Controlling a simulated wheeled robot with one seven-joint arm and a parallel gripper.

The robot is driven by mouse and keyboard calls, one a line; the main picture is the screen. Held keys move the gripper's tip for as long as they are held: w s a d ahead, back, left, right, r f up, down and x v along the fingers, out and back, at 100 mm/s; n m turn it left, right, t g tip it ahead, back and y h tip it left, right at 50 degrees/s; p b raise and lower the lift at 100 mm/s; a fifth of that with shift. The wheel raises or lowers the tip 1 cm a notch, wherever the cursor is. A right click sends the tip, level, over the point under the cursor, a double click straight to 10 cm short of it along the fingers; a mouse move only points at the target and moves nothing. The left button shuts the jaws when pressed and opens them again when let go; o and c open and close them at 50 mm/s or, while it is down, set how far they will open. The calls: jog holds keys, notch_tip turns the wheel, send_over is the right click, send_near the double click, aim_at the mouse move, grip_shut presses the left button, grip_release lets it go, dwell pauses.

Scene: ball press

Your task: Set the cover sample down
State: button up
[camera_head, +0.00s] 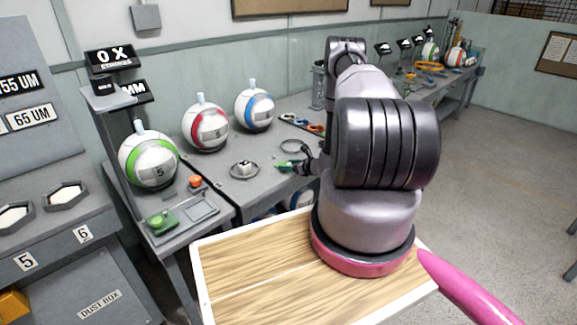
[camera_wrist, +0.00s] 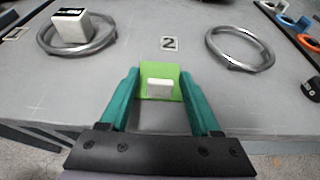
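The cover sample (camera_wrist: 174,74), a flat green piece with a small white block (camera_wrist: 160,88) on its near part, sits between my gripper's teal fingertips in the wrist view. My gripper (camera_wrist: 160,85) is shut on it, with the fingers against its left and right edges. In the head view the green piece (camera_head: 287,166) shows at the tip of my gripper (camera_head: 292,166), over the grey bench. Whether its underside touches the bench I cannot tell. A label "2" (camera_wrist: 170,43) lies just beyond it.
A metal ring (camera_wrist: 46,36) holding a white block with a black top (camera_wrist: 72,25) is at left. An empty ring (camera_wrist: 240,48) is at right. Coloured clips (camera_wrist: 294,21) lie beyond it. Balls (camera_head: 205,122) stand at the bench's left. Bench surface between the rings is mostly bare.

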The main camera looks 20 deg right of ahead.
jog(key=shift+r, duration=0.1)
jog(key=shift+s+d+r, duration=0.15)
jog(key=shift+s, duration=0.15)
jog(key=v, duration=1.1)
jog(key=w+a+r+n+g+y, duration=0.1)
jog(key=w+a+r+n+y, duration=0.2)
jog(key=r, duration=0.6)
jog(key=w+a+r+n+g+y, duration=0.1)
jog(key=a+r+n+y, duration=0.1)
jog(key=a+r+n, duration=0.5)
jog(key=s+a+r+n+g+y, duration=0.1)
jog(key=s+a+r+n+g, duration=0.25)
jog(key=r, duration=0.55)
jog(key=s+a+r+n+g, duration=0.25)
jog(key=a+r, duration=0.25)
jog(key=r, duration=0.4)
jog(key=s+a+r+n+t+h, duration=0.2)
jog(key=s+r+n+h, duration=0.6)
jog(key=s+r, duration=1.1)
jog(key=s+n, duration=0.3)
jog(key=s, duration=0.1)
jog(key=shift+s+a+r+n+h, duration=0.25)
jog(key=shift+n+h, duration=0.05)
jog(key=shift+n, duration=0.1)
